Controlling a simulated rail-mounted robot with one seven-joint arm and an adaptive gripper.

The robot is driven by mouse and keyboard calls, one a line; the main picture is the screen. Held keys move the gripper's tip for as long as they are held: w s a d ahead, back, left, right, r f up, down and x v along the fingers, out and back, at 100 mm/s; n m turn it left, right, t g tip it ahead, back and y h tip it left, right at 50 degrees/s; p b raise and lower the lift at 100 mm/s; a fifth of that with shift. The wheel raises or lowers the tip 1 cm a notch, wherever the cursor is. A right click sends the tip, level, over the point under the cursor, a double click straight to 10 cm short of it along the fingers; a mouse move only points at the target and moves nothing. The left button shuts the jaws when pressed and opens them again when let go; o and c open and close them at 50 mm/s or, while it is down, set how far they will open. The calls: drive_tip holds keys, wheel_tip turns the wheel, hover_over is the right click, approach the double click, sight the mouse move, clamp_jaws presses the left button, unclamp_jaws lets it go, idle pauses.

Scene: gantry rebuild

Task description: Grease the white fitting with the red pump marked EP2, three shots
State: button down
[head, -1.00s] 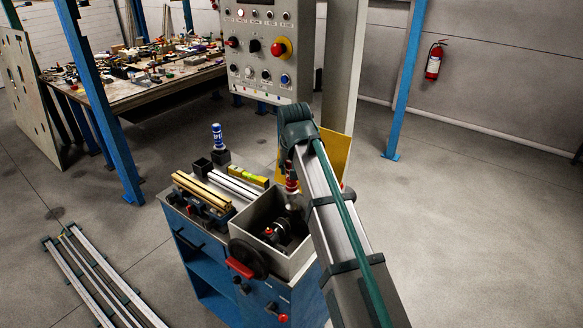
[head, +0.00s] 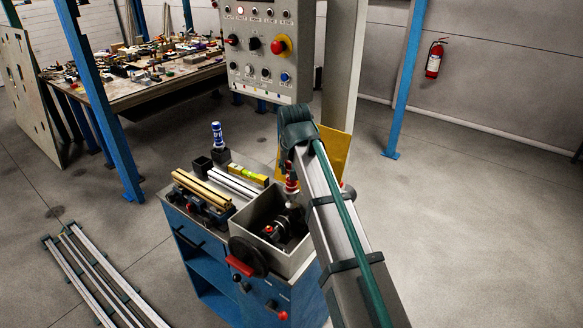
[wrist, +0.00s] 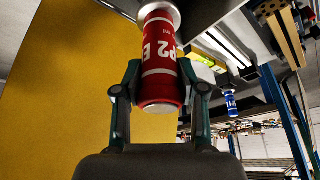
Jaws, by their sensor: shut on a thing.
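The red pump (wrist: 161,52) fills the middle of the wrist view, with white lettering that reads in part "P2". My gripper (wrist: 160,82) is shut on it, one finger on each side, and its silver end is at the top of that view. In the head view the red pump (head: 291,183) shows small beside my arm, over the grey open box (head: 246,216). My gripper is mostly hidden there by my arm. Dark parts with a small red piece (head: 269,229) sit inside the box. I cannot make out the white fitting, nor whether the pump touches anything.
A blue-labelled pump (head: 217,135) stands in a black holder behind the box. Brass-coloured bars (head: 202,190) and a yellow level (head: 248,174) lie left of the box on the blue cart (head: 190,262). A yellow panel (head: 338,155) stands close behind my wrist. A control panel (head: 259,50) rises beyond.

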drive_tip(key=shift+r, duration=0.35)
drive_tip(key=shift+r+p, duration=0.15)
drive_tip(key=shift+p, duration=0.2)
drive_tip(key=shift+r+p, duration=1.8)
drive_tip(key=shift+r, duration=1.15)
drive_tip(key=shift+w+a, duration=0.1)
drive_tip(key=shift+w, duration=0.05)
